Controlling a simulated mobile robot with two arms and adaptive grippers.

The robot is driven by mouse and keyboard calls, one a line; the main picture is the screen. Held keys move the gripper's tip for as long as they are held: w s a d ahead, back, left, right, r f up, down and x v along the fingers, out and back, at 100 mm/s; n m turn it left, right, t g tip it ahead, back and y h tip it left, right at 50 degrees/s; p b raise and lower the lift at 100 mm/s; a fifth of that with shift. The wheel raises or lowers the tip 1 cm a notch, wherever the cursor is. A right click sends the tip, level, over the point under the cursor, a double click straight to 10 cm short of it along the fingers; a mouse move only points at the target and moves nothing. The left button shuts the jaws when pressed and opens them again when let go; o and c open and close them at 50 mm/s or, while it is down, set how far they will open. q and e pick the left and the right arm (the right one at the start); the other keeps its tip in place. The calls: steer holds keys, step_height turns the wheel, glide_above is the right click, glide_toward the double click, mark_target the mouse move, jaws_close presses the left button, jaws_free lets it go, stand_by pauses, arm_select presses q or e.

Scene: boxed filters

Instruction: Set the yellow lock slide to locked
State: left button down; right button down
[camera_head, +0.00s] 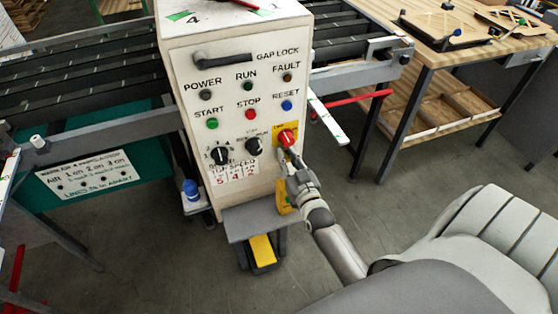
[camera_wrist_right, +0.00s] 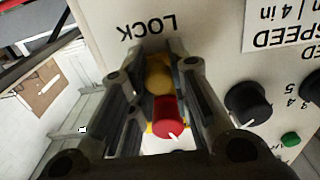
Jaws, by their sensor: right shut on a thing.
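My right gripper (camera_head: 289,158) is at the lower right of the control box's front face, just below a red knob (camera_head: 287,138) on a yellow plate. In the right wrist view, upside down, the yellow lock slide (camera_wrist_right: 158,78) sits between the two fingers of my right gripper (camera_wrist_right: 153,68), beside the printed word LOCK (camera_wrist_right: 147,27). The fingers are closed around the slide. The red knob (camera_wrist_right: 168,115) with a white mark also shows between them. In the head view the gripper hides the slide, so its exact setting cannot be told. My left gripper is not in view.
The control box (camera_head: 215,100) carries several coloured buttons and two black dials, one dial (camera_head: 254,147) near the gripper. A grey ledge (camera_head: 254,217) juts out below. A conveyor (camera_head: 85,70) runs behind. A wooden workbench (camera_head: 470,40) stands at the right. The floor between is clear.

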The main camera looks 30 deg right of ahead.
steer(key=shift+d, duration=0.45)
steer(key=c, duration=1.8)
jaws_free()
steer(key=shift+r, duration=0.1)
steer(key=o, duration=0.5)
steer(key=shift+s+d, duration=0.1)
steer(key=shift+s+a, duration=0.2)
steer(key=v, duration=1.1)
steer(key=shift+s, duration=0.3)
steer(key=shift+d, duration=0.1)
